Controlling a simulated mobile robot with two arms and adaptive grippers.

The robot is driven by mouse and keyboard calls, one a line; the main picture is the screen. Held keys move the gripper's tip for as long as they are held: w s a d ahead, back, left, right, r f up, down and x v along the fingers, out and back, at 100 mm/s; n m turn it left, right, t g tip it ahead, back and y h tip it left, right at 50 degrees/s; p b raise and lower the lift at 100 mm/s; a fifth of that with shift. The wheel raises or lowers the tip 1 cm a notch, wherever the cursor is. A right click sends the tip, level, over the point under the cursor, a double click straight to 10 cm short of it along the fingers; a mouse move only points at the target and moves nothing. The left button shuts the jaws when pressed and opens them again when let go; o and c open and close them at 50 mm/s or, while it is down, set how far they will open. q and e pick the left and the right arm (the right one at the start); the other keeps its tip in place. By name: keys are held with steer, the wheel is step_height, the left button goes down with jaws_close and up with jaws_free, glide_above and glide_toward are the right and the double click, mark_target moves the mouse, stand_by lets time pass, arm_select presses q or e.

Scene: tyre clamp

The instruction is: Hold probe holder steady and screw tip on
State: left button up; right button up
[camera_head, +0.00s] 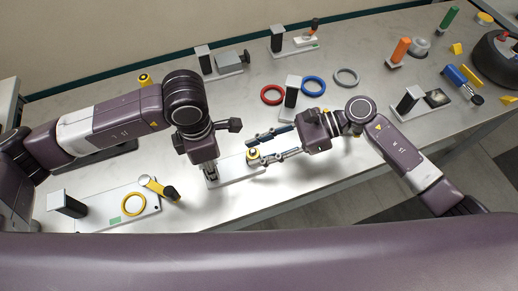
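A white base plate (236,170) lies near the middle of the table, and a small yellow-and-black part (253,156) stands at its right end. I cannot tell surely which part is the probe holder and which is the tip. My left gripper (211,176) points down over the left part of this plate. Its fingertips are small and partly hidden, so its grip is unclear. My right gripper (250,151) comes in from the right with its two fingers spread apart. The yellow-and-black part is at its fingertips, close to the lower finger; contact is unclear.
A board with a yellow ring (134,204) lies at front left. Red (272,94), blue (313,86) and grey (346,78) rings lie behind my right gripper. Several fixtures line the back, and a dark wheel (497,60) sits far right. The front middle table is clear.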

steer(key=n+g, duration=0.3)
steer(key=shift+w+a+h, duration=0.15)
steer(key=shift+w+h, duration=0.15)
steer(key=shift+h, duration=0.1)
steer(key=shift+w+a+n+g+h, duration=0.15)
steer(key=shift+n+g+h, duration=0.35)
steer(key=shift+n+g, duration=0.35)
steer(key=shift+w+a+n+g+h, duration=0.1)
steer(key=shift+n+g+h, duration=0.4)
steer(key=shift+n+g, duration=0.35)
steer(key=shift+d+n+g+h, duration=0.1)
steer(key=shift+n+g+h, duration=0.2)
steer(key=shift+n+g, duration=0.15)
jaws_close()
steer(key=shift+s+d+m+t+y, duration=0.15)
steer(key=shift+m+t+y, duration=0.3)
steer(key=shift+m+t, duration=0.25)
steer(key=shift+s+m+t+y, duration=0.15)
steer(key=shift+m+t+y, duration=0.35)
steer(key=shift+m, duration=0.25)
steer(key=shift+m+t+y, duration=0.45)
steer(key=shift+m+t, duration=0.2)
steer(key=shift+m, duration=0.05)
